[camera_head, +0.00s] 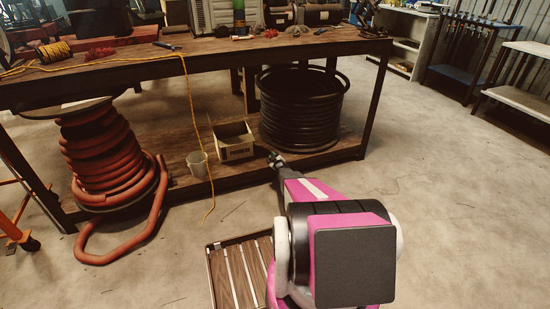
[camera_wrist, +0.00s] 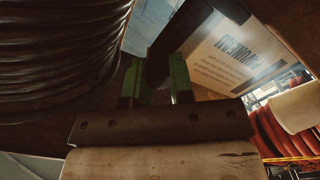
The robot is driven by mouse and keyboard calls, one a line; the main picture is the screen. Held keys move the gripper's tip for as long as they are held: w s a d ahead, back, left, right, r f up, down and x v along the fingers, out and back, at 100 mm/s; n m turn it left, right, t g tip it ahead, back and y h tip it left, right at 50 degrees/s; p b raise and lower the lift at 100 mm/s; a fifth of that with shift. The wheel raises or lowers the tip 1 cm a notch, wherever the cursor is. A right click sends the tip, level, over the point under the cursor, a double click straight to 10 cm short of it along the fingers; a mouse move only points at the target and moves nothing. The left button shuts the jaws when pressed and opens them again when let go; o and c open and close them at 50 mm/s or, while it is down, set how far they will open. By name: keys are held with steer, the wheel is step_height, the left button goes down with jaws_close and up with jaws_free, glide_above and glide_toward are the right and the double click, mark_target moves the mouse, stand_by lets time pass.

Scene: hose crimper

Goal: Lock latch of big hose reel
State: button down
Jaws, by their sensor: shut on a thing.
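A big coil of black hose (camera_head: 303,108) sits on the lower shelf of the workbench; in the wrist view it (camera_wrist: 55,50) fills the upper left. My gripper (camera_head: 276,160) is low at the shelf's front edge, between the black coil and a cardboard box. In the wrist view my gripper (camera_wrist: 163,82) has its green fingers closed on a dark bar (camera_wrist: 182,38), which slants up to the right. The bar may be the latch; where it joins the reel is not visible, so its lock state cannot be told.
The open cardboard box (camera_head: 234,142) and a pale bucket (camera_head: 197,163) stand left of my gripper. A reel of orange hose (camera_head: 104,155) is farther left, its loose end on the floor.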

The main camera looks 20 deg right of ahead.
steer(key=shift+a+n, duration=0.35)
steer(key=shift+n, duration=0.25)
steer(key=c, duration=1)
jaws_free()
steer(key=shift+s, duration=0.15)
steer(key=s, duration=1)
steer(key=shift+s+d, duration=0.15)
steer(key=shift+s, duration=0.15)
